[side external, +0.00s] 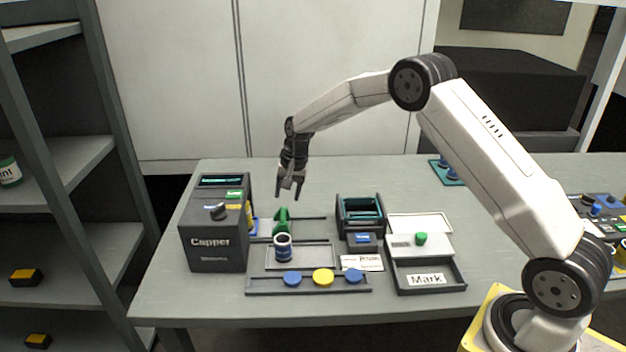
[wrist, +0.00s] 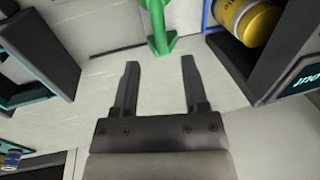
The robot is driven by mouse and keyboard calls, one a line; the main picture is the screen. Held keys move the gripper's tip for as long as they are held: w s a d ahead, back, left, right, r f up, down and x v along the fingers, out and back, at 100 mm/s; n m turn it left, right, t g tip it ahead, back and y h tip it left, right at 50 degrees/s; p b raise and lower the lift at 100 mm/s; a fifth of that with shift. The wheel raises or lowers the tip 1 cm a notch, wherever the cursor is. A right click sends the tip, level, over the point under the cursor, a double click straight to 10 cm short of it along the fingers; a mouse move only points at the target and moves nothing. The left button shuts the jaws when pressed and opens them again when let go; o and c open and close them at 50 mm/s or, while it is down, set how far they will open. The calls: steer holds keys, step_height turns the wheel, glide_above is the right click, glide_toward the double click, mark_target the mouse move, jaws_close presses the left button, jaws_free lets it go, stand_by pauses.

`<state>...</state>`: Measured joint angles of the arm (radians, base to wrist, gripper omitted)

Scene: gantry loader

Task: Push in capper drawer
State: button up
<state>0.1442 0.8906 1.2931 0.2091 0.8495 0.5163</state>
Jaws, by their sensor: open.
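The dark box labelled Capper (side external: 212,245) stands at the left end of the table; part of it shows at the right of the wrist view (wrist: 285,70). On its right side is a blue-edged part with a yellow cylinder (wrist: 248,18) at it, seen partly in the side view. I cannot tell how far the drawer is out. A green upright piece (side external: 282,220) stands right of the capper by thin rails; it also shows in the wrist view (wrist: 157,28). My gripper (side external: 288,192) is open and empty, pointing down above the green piece, apart from everything.
A rack with blue and yellow discs (side external: 322,277) lies at the front. A dark teal-lined unit (side external: 360,213) and the Mark tray (side external: 458,284) stand to the right.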

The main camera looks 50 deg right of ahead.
mark_target(283, 212)
steer(key=shift+w+a+f, duration=0.1)
steer(key=shift+w+f, duration=0.05)
steer(key=shift+f, duration=0.75)
steer(key=shift+w+a+f, duration=0.1)
steer(key=shift+a+f, duration=0.05)
steer(key=shift+f, duration=0.75)
steer(key=shift+w+a+f, duration=0.1)
steer(key=shift+w+f, duration=0.05)
steer(key=shift+f, duration=0.75)
jaws_close()
